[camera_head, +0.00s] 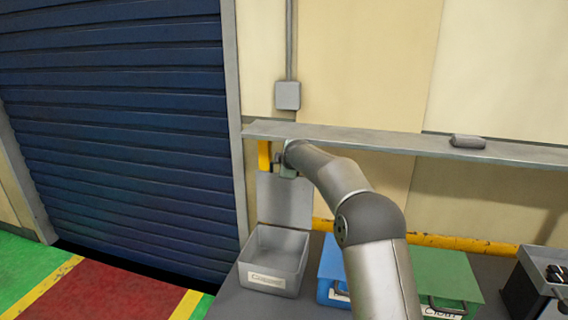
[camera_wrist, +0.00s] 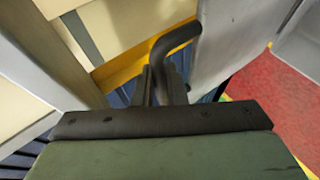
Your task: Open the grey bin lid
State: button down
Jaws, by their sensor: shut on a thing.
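The grey bin (camera_head: 272,283) stands at the left end of the dark bench, with a label on its front and its inside showing. Its grey lid (camera_head: 285,203) stands about upright at the back of the bin, in front of the wall. My gripper (camera_head: 281,163) is at the upper edge of the lid, just under the shelf. In the wrist view my gripper (camera_wrist: 160,83) is shut on the dark bent handle (camera_wrist: 180,38) of the lid. The grey lid panel (camera_wrist: 228,35) also shows there, beside the handle.
A blue bin (camera_head: 331,260) and a green bin (camera_head: 452,275) with lids down stand to the right, partly behind my arm. A dark open box (camera_head: 520,290) is at the far right. A wall shelf (camera_head: 400,141) runs close above my gripper. A blue shutter (camera_head: 120,120) is left.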

jog(key=c, duration=1.5)
grip_release()
jog(key=shift+a, duration=0.1)
jog(key=shift+s, duration=0.1)
jog(key=b+v, duration=0.6)
jog(key=v, duration=1.1)
jog(key=s+d+f+m+g, duration=0.3)
jog(key=s+f+m, duration=0.2)
jog(key=s, duration=1)
jog(key=s+d+f+m+g+h, duration=0.1)
jog(key=s+d+f+m+g, duration=0.3)
jog(key=s+f, duration=0.7)
jog(key=s+d+f+m+g+h, duration=0.1)
jog(key=s+d+f+m+g, duration=0.2)
jog(key=s+f+m, duration=0.5)
jog(key=shift+s+d+f+g, duration=0.15)
jog(key=shift+s+d, duration=0.1)
jog(key=shift+s, duration=1.65)
jog(key=shift+s+d+f+g, duration=0.15)
jog(key=shift+s+d, duration=0.1)
jog(key=shift+s, duration=1.65)
jog(key=shift+s+d+f, duration=0.15)
jog(key=shift+s+d, duration=0.1)
jog(key=shift+s, duration=1.65)
